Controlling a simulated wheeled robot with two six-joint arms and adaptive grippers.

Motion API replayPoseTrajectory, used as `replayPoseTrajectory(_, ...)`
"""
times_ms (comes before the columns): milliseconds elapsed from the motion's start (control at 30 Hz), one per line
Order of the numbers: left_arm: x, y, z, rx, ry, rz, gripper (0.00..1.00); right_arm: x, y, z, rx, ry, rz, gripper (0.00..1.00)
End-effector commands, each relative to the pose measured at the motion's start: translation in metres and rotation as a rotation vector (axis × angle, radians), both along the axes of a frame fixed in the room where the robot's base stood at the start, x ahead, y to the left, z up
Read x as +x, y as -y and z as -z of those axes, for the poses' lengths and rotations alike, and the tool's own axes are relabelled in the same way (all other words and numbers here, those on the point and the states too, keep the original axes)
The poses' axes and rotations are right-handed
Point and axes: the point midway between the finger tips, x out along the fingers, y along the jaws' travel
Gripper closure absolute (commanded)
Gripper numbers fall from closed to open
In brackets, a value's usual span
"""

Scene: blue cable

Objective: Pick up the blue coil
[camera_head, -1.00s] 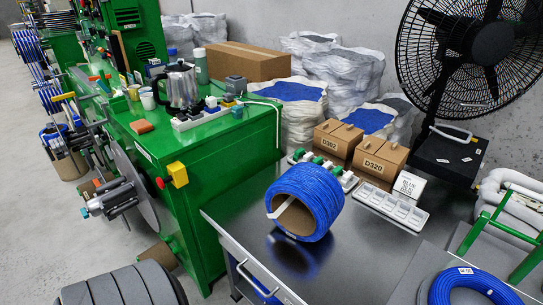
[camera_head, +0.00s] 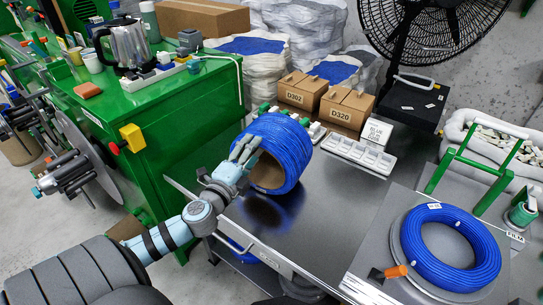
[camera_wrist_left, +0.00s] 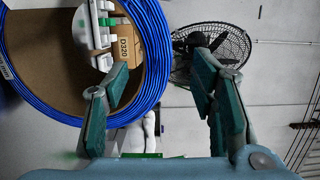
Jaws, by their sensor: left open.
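A thick blue coil (camera_head: 290,143) on a cardboard core stands on its side on the dark metal table (camera_head: 322,223). In the left wrist view the blue coil (camera_wrist_left: 161,62) fills the upper left. The left gripper (camera_wrist_left: 163,76) there has one finger over the core opening and the other to the right of the coil's rim. I cannot tell whether either finger touches it. A second, flat blue coil (camera_head: 434,263) lies on the board at the right. My right gripper is not in view.
A row of white trays (camera_head: 357,153), a small sign (camera_head: 377,131) and cardboard boxes (camera_head: 347,107) stand behind the coil. A green machine (camera_head: 180,145) is at the left. An orange-handled tool (camera_head: 396,271) lies by the flat coil. The table's middle is bare.

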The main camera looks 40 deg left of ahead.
Motion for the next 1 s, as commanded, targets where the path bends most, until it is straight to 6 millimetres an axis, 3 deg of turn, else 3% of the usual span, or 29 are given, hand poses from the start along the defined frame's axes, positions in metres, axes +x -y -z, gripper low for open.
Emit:
replayPoseTrajectory(200,0.052,-0.012,-0.002,-0.009,0.003,-0.005,0.48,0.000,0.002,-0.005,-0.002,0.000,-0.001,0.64)
replayPoseTrajectory(367,0.071,-0.016,0.000,-0.009,0.000,-0.003,0.48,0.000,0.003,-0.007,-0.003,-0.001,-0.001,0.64)
replayPoseTrajectory(600,0.113,-0.023,0.000,-0.011,0.000,-0.004,0.48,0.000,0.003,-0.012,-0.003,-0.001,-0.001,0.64)
replayPoseTrajectory(867,0.120,-0.025,0.002,-0.009,-0.003,-0.002,0.48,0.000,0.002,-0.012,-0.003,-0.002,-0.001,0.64)
replayPoseTrajectory(1000,0.120,-0.025,0.002,-0.009,-0.003,-0.002,0.71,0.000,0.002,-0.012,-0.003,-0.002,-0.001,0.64)
